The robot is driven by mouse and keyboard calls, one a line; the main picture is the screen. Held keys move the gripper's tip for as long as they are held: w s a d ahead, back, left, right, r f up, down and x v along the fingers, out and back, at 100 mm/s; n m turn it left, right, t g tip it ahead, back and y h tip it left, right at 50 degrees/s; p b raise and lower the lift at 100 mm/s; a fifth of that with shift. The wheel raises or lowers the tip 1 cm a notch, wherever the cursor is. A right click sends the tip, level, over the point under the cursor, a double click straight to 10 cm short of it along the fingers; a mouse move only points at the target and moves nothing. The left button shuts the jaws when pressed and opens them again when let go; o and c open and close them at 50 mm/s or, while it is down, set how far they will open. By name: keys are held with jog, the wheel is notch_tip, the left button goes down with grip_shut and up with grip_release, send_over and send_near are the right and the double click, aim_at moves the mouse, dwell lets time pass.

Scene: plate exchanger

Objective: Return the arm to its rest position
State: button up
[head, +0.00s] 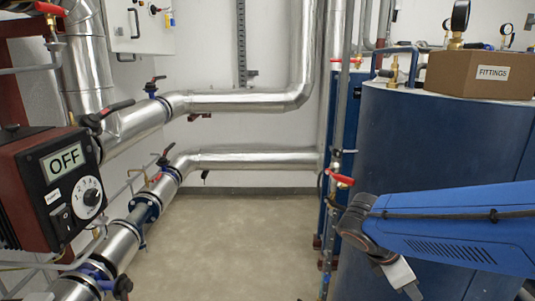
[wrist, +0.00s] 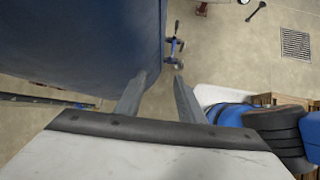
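My blue arm reaches in from the right side of the head view, in front of the blue tank (head: 420,130). Its wrist bends downward at the lower right, and only part of my gripper (head: 408,284) shows there. In the wrist view my gripper (wrist: 160,78) has its two grey fingers apart with nothing held between them. The blue tank (wrist: 75,40) fills the upper left of that view, close beside the left finger. Bare floor shows between and beyond the fingers.
A controller reading OFF (head: 62,175) stands at the left, beside silver pipes (head: 235,101) with valves. A FITTINGS box (head: 475,73) sits on the tank. The floor (head: 235,235) in the middle is clear. A floor drain (wrist: 296,43) and a wrench (wrist: 256,12) show in the wrist view.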

jog(key=s+a+r+m+t+y, duration=0.2)
jog(key=s+m+y, duration=0.5)
jog(key=m, duration=1.1)
jog(key=shift+s+a+r+t, duration=0.15)
jog(key=shift+s+a+t, duration=0.7)
jog(key=shift+a, duration=0.35)
